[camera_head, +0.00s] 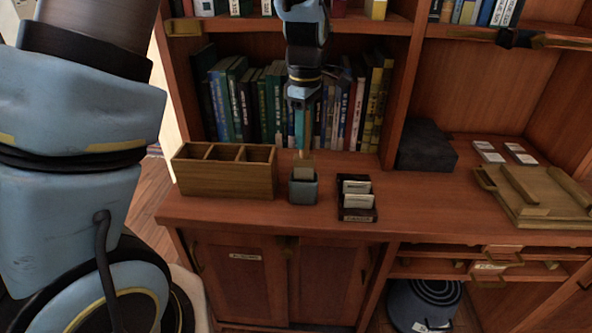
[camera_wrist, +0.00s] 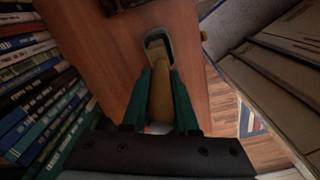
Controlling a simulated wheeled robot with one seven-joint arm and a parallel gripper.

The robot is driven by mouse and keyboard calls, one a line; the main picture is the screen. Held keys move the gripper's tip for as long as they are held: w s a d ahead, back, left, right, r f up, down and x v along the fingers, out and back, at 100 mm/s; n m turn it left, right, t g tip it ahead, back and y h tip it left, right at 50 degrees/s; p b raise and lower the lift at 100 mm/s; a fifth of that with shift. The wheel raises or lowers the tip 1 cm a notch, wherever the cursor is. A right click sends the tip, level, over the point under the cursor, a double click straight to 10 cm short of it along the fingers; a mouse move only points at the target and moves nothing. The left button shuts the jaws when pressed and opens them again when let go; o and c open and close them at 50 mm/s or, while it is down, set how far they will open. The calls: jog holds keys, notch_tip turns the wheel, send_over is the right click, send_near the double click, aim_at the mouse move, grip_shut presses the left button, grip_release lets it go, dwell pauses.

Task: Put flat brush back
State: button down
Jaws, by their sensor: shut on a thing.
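The flat brush (camera_head: 304,163) is upright in my gripper (camera_head: 303,149), with its pale end pointing down. My gripper is shut on its handle, which shows between the green fingers in the wrist view (camera_wrist: 161,102). A small grey cup (camera_head: 303,189) stands on the wooden counter directly below. The brush's lower end is at the cup's mouth and appears to reach inside the rim; how deep I cannot tell. The cup also shows ahead of the fingertips in the wrist view (camera_wrist: 158,34).
A wooden box with open compartments (camera_head: 224,181) stands left of the cup. A black card holder (camera_head: 357,198) is close on its right. A row of books (camera_head: 250,105) fills the shelf behind. A dark block (camera_head: 426,146) and wooden tray (camera_head: 540,194) are farther right.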

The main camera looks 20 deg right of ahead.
aim_at(304, 157)
jog(key=shift+f+p, duration=0.55)
jog(key=shift+f, duration=2.8)
jog(key=shift+f, duration=0.15)
jog(key=c, duration=0.7)
grip_release()
